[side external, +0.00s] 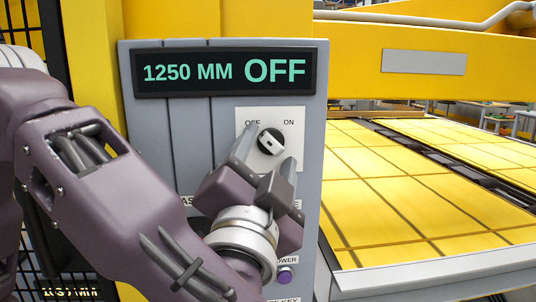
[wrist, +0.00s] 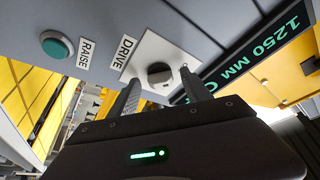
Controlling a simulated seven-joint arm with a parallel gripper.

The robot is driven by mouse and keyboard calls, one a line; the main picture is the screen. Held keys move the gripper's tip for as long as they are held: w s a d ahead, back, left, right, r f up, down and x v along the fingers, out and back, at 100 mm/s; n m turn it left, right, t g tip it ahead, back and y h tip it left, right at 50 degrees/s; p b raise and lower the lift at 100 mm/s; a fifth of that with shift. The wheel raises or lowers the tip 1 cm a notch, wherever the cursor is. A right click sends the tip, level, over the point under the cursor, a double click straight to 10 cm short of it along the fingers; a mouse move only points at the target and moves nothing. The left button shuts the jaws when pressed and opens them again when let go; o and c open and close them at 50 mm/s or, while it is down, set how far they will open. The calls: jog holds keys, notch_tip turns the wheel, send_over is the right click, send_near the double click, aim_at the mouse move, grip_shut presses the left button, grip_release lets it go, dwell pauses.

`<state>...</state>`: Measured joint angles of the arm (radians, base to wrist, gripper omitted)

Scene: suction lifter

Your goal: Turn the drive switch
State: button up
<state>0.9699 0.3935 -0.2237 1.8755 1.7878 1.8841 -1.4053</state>
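The drive switch (side external: 270,142) is a dark round knob with a light handle on a white plate marked OFF and ON. Its handle slants from upper left, the OFF side, to lower right. In the wrist view the knob (wrist: 159,74) sits on the plate beside the DRIVE label. My gripper (side external: 266,155) is open in front of the plate, fingertips apart on either side of the knob. In the wrist view the gripper (wrist: 160,78) holds nothing; I cannot tell whether a fingertip touches the knob. The display (side external: 225,72) reads 1250 MM OFF.
A green button (wrist: 57,45) labelled RAISE is on the panel. My arm hides much of the lower panel. A yellow gridded bed (side external: 400,190) lies to the right.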

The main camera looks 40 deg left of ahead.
jog(key=s+d, duration=0.3)
jog(key=s, duration=0.1)
jog(key=r, duration=0.5)
jog(key=shift+s+a+r, duration=0.15)
jog(key=shift+a+r, duration=0.2)
